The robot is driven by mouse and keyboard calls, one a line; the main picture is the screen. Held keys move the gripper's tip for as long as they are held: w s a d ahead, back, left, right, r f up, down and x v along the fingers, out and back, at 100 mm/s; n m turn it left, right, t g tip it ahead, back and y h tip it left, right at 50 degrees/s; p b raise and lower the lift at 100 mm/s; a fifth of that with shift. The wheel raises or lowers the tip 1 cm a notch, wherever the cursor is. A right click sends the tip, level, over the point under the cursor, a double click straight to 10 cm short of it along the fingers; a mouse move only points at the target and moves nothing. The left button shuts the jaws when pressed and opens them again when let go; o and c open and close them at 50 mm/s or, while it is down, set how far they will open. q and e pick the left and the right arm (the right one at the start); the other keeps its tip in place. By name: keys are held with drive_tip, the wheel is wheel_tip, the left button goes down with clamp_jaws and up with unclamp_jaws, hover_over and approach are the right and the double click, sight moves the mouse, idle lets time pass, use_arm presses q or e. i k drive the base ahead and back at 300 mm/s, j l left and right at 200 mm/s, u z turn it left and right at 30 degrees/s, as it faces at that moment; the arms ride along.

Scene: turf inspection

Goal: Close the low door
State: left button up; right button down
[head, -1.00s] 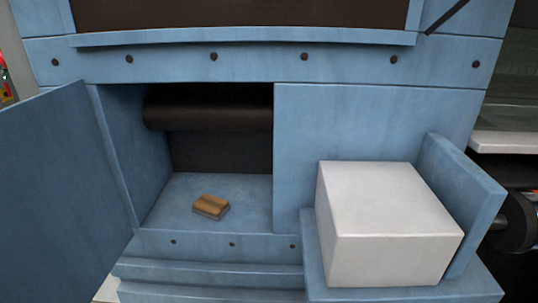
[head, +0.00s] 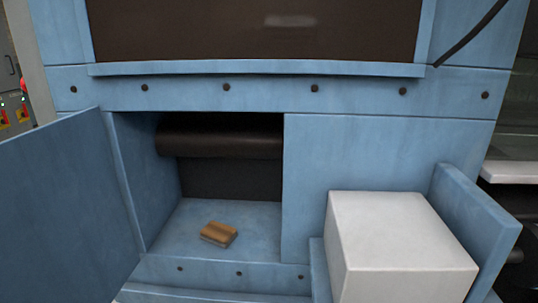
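The low door (head: 62,215) is a blue panel at the left of the head view. It stands open, swung outward from the left edge of a low compartment (head: 230,228) in a blue machine. Inside the compartment, a small brown block (head: 219,234) lies on the floor, and a dark roller (head: 220,136) runs across the top. Neither of my grippers shows in the head view, so their state is hidden.
A white box (head: 400,240) sits on a blue ledge right of the compartment, beside an upright blue side plate (head: 475,230). A dark window (head: 255,30) is above. A grey panel with a red button (head: 22,86) is at far left.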

sight(66, 235)
drive_tip(key=j+z, duration=0.15)
drive_tip(key=j, duration=0.45)
drive_tip(key=j+z, duration=0.15)
drive_tip(key=j, duration=0.45)
drive_tip(key=k+j+z, duration=0.15)
drive_tip(key=j, duration=0.4)
drive_tip(key=j+z, duration=0.1)
drive_tip(key=j, duration=0.5)
